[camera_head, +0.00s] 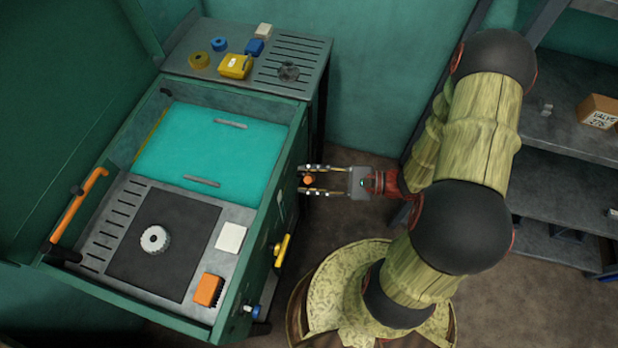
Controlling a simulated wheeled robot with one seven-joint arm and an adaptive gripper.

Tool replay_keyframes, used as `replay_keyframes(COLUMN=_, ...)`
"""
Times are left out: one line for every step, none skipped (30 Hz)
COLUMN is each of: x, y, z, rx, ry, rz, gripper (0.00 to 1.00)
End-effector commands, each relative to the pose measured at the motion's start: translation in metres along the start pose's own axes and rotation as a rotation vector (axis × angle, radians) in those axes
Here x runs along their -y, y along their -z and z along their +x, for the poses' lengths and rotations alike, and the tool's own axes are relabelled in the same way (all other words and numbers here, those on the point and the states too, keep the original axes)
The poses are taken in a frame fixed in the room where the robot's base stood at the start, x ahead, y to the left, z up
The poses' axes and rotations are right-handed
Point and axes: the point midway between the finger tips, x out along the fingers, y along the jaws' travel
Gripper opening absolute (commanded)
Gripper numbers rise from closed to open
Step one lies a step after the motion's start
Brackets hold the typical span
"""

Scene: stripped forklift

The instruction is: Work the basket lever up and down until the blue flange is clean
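My gripper (303,180) is open, its two fingers pointing left at the washer's right side. A small orange knob (308,180) shows between the fingertips, with a gap to each finger; it looks like the end of the basket lever, whose shaft I cannot make out. The washer tank (290,165) holds flat turquoise liquid (195,150). Two short grey bars (230,123) show at the liquid's surface, perhaps parts of the basket. No flange is visible in the liquid. A blue ring (219,44) lies on the back side table; I cannot tell whether it is the blue flange.
A yellow handle (282,250) and a blue knob (250,310) stick out from the washer's front. An orange bar (80,205) is at the left. A white gear (154,238) and an orange brush (208,290) lie on the work surface. Shelves (575,135) stand at right.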

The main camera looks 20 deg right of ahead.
Motion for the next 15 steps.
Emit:
replay_keyframes(x=0.000, y=0.000, z=0.000, rx=0.000, ry=0.000, rz=0.000, gripper=0.34)
replay_keyframes(x=0.000, y=0.000, z=0.000, rx=0.000, ry=0.000, rz=0.000, gripper=0.34)
replay_keyframes(x=0.000, y=0.000, z=-0.001, rx=0.000, ry=0.000, rz=-0.001, gripper=0.34)
replay_keyframes(x=0.001, y=0.000, z=-0.001, rx=0.000, ry=0.001, rz=-0.001, gripper=0.34)
replay_keyframes(x=0.001, y=0.000, z=-0.003, rx=-0.001, ry=0.001, rz=-0.001, gripper=0.34)
replay_keyframes(x=0.001, y=0.001, z=-0.005, rx=-0.001, ry=0.003, rz=-0.001, gripper=0.34)
replay_keyframes(x=0.001, y=0.001, z=-0.007, rx=-0.002, ry=0.004, rz=-0.001, gripper=0.34)
replay_keyframes(x=0.001, y=0.001, z=-0.010, rx=-0.002, ry=0.003, rz=-0.001, gripper=0.34)
replay_keyframes(x=0.001, y=0.001, z=-0.014, rx=-0.002, ry=0.004, rz=-0.001, gripper=0.34)
replay_keyframes(x=0.002, y=0.001, z=-0.018, rx=-0.003, ry=0.005, rz=-0.001, gripper=0.34)
replay_keyframes(x=0.002, y=0.001, z=-0.022, rx=-0.003, ry=0.004, rz=-0.001, gripper=0.34)
replay_keyframes(x=0.002, y=0.001, z=-0.029, rx=-0.004, ry=0.006, rz=-0.002, gripper=0.34)
replay_keyframes(x=0.001, y=0.001, z=-0.033, rx=-0.004, ry=0.005, rz=-0.002, gripper=0.34)
replay_keyframes(x=0.002, y=0.001, z=-0.039, rx=-0.004, ry=0.006, rz=-0.002, gripper=0.34)
replay_keyframes(x=0.002, y=0.001, z=-0.046, rx=-0.003, ry=0.005, rz=-0.002, gripper=0.34)
